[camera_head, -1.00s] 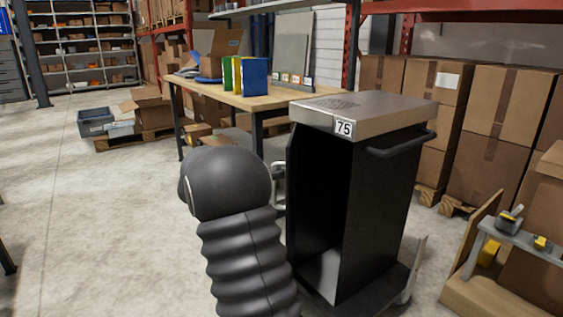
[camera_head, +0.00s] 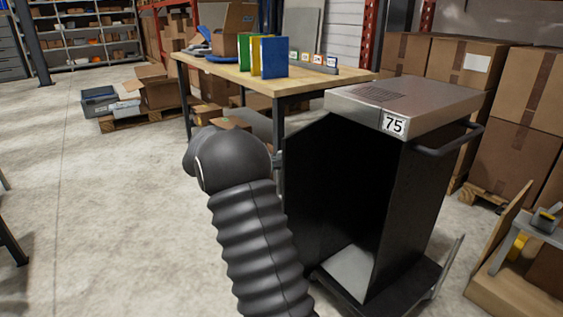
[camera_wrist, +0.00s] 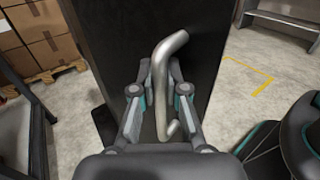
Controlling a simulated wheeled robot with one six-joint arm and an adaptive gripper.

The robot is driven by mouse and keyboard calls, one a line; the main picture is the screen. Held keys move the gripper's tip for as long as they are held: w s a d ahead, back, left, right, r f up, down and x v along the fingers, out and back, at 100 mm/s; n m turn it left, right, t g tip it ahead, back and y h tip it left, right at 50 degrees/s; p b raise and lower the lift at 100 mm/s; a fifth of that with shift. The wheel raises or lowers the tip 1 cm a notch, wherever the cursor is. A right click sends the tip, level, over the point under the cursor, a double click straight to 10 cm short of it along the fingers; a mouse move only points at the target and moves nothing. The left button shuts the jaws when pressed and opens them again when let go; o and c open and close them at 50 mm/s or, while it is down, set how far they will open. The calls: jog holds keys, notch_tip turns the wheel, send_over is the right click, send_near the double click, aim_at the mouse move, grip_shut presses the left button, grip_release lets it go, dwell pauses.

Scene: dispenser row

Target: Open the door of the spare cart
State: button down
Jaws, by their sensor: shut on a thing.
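The cart numbered 75 (camera_head: 425,103) has a metal top and a black body. Its front is open and shows a dark, empty-looking inside with a pale floor (camera_head: 358,268). The door (camera_wrist: 115,35) is a dark panel that fills the middle of the wrist view, with a bent metal handle (camera_wrist: 161,88) on it. My gripper (camera_wrist: 160,72) is shut on this handle, one finger on each side. In the head view, my arm hides most of the gripper and the handle, and the door stands swung out at the cart's left side, hard to tell from the dark inside.
A wooden-topped table (camera_head: 225,74) with coloured binders stands behind the cart. Stacked cartons (camera_head: 520,150) stand at the right, and a small grey stand (camera_head: 530,228) is at the right edge. Open concrete floor (camera_head: 110,220) lies to the left.

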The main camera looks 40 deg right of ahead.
jog(key=shift+a, duration=0.1)
jog(key=c, duration=1.2)
grip_release()
jog(key=shift+a, duration=0.15)
jog(key=shift+d+r, duration=0.1)
jog(key=shift+d, duration=0.1)
